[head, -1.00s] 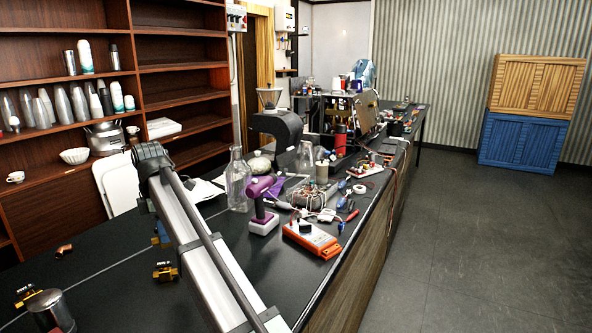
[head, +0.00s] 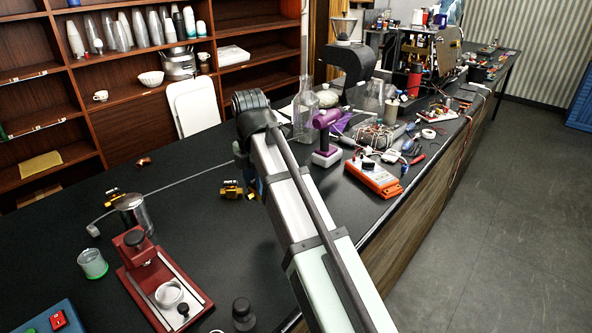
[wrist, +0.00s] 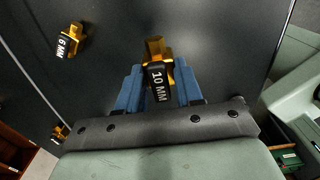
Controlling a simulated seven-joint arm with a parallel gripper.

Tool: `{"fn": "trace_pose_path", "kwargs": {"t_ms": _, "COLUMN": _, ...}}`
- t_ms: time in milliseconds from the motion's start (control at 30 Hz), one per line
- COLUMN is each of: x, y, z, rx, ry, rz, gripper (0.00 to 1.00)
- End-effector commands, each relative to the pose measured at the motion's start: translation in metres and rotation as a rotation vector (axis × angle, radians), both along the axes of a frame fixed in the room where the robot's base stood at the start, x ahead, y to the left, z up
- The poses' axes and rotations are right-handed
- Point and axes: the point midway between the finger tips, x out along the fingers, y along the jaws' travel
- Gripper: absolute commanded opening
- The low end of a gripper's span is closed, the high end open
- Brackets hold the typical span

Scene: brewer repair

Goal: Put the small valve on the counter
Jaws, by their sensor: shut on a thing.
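My gripper (wrist: 160,90) has blue fingers and is shut on a brass-coloured valve (wrist: 154,50) with a black "10 MM" label, in the wrist view. The arm largely hides this grip in the head view, and I cannot tell whether the valve touches the counter. A brass valve (wrist: 72,38) labelled "6 MM" lies on the black counter (wrist: 105,95), up and left of my gripper. Another brass piece (wrist: 60,132) shows at the lower left. In the head view, one brass valve (head: 231,190) is just left of the arm and another (head: 113,198) is farther left on the counter (head: 215,240).
A metal cylinder (head: 134,214), a red-based device (head: 165,285) and a clear cup with green contents (head: 92,263) stand to the left. A purple tool (head: 326,140), an orange meter (head: 373,178) and a glass bottle (head: 305,112) are right of the arm.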

Motion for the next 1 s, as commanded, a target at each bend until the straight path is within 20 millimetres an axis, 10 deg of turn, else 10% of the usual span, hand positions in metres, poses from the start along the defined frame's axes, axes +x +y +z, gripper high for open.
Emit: {"fn": "trace_pose_path", "kwargs": {"t_ms": 1000, "x": 0.0, "y": 0.0, "z": -0.1, "rx": 0.0, "ry": 0.0, "rz": -0.003, "gripper": 0.0}}
